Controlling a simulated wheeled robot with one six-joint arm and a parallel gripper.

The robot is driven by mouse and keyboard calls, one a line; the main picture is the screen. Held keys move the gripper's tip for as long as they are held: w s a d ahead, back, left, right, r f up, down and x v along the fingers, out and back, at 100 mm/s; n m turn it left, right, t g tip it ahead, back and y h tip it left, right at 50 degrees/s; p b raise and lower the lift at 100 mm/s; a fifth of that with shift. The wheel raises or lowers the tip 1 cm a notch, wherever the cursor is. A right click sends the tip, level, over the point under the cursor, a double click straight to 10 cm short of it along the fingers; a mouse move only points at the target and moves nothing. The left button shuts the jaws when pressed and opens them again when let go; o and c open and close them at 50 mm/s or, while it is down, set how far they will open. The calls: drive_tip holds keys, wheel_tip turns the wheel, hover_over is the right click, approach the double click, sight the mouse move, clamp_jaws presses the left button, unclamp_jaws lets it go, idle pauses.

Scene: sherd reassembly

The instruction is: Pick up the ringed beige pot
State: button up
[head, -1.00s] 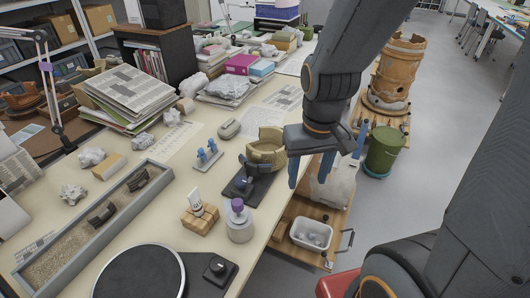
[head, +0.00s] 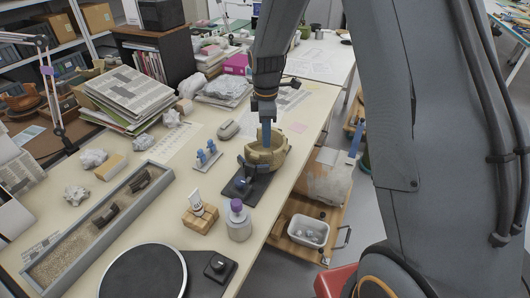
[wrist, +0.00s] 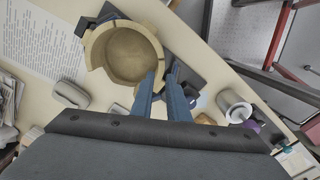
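In the wrist view the pot (wrist: 127,54) shows from above, hollow and empty. My gripper (head: 266,143) points down at the pot's rim in the head view. In the wrist view my gripper (wrist: 161,78) has its two blue fingers apart. One finger overlaps the pot's opening and the other lies just outside the rim. I cannot tell whether either finger touches the wall.
A purple-capped jar (head: 238,222), a wooden block holder (head: 200,218) and a turntable (head: 143,275) stand in front. A blue-pegged rack (head: 206,157) and a grey mouse-like object (head: 228,130) are left of the pot. The table edge runs close on its right.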

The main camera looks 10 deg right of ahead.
sight(266, 162)
drive_tip(key=shift+f+p, duration=2.25)
drive_tip(key=shift+f, duration=3.45)
clamp_jaws()
drive_tip(key=shift+r, duration=0.1)
